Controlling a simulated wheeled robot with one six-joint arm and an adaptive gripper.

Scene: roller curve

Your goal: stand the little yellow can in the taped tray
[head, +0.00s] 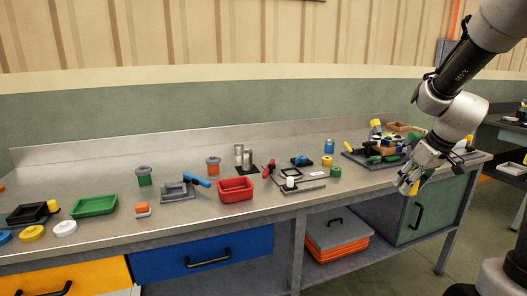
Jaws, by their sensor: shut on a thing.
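My gripper (409,184) is at the right, in front of the bench's front edge and above the floor. It is shut on a small yellow thing (414,188), which looks like the little yellow can; the fingers hide part of it. No tape can be made out on any tray, so I cannot tell which is the taped one. A red tray (236,196) stands mid-bench, a green tray (95,206) is further left, and a black tray (22,221) is at the far left.
A dark board (352,157) crowded with parts lies on the bench near my arm. Grey bench surface (120,232) is clear along parts of the front.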

